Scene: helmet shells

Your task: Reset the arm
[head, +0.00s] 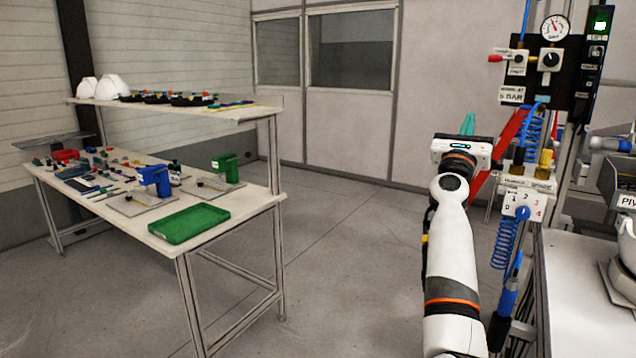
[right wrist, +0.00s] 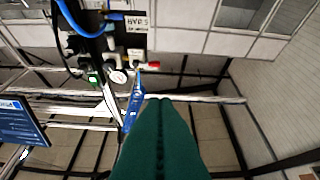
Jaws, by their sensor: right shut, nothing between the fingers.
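My right arm rises from the bottom of the head view, and its gripper (head: 468,124) points up in front of the valve panel, with teal fingers close together. In the right wrist view the green fingers (right wrist: 160,140) are pressed together with nothing between them. The gripper is in free air, to the left of the panel, and touches nothing that I can see. My left gripper is not in view.
The valve panel (head: 552,75) with gauge, knobs and coiled blue hoses stands close on the right. A workbench (head: 262,203) at left carries a green tray (head: 188,223), blue and green fixtures, small parts, and white helmet shells (head: 111,87) on its upper shelf. Open floor lies between.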

